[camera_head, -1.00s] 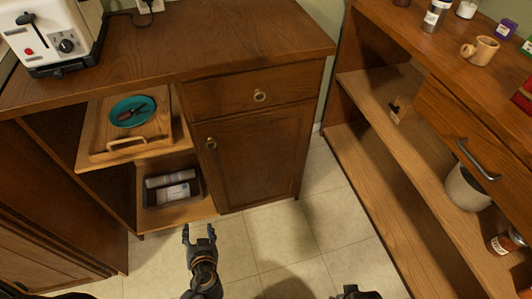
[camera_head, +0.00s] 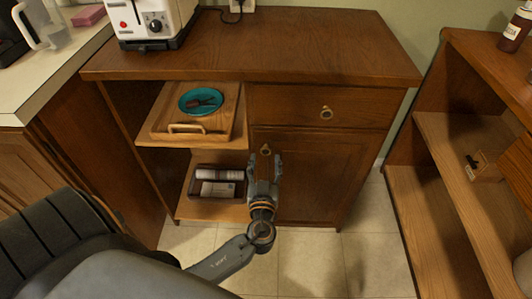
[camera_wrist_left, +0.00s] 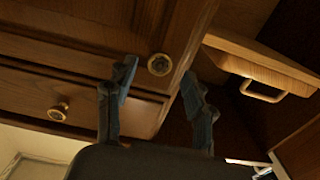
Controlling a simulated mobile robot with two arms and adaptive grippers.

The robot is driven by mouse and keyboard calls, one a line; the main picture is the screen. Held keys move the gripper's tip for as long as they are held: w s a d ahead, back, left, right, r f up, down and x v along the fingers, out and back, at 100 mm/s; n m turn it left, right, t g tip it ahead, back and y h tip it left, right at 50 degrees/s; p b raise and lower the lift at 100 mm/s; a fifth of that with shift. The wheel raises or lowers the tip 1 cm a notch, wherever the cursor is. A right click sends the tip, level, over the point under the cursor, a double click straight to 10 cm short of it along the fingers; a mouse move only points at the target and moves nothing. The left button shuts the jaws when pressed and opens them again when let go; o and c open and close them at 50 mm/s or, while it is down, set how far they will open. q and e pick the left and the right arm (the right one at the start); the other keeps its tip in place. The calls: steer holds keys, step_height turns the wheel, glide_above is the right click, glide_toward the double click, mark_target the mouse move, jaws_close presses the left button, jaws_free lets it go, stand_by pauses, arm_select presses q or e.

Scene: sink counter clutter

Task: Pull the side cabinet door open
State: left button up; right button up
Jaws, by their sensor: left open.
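The side cabinet door (camera_head: 310,175) is a brown wooden panel below a drawer and looks shut. Its round brass knob (camera_head: 266,150) is at the door's upper left. My left gripper (camera_head: 265,166) is open in front of the door's left edge, just below the knob in the picture. In the left wrist view, the door knob (camera_wrist_left: 159,64) shows between and beyond the two open fingers (camera_wrist_left: 158,85). I cannot tell how far the fingertips are from it. The right gripper is out of view.
The drawer (camera_head: 295,105) above the door has its own knob (camera_head: 326,113). Left of the door are a wooden tray (camera_head: 225,125) with a teal plate (camera_head: 201,101) and a dark bin (camera_head: 217,172). Shelves (camera_head: 445,190) stand at right, with tiled floor (camera_head: 315,265) between.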

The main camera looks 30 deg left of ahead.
mark_target(265, 153)
arm_select(q)
steer(key=shift+x, duration=1.6)
jaws_close()
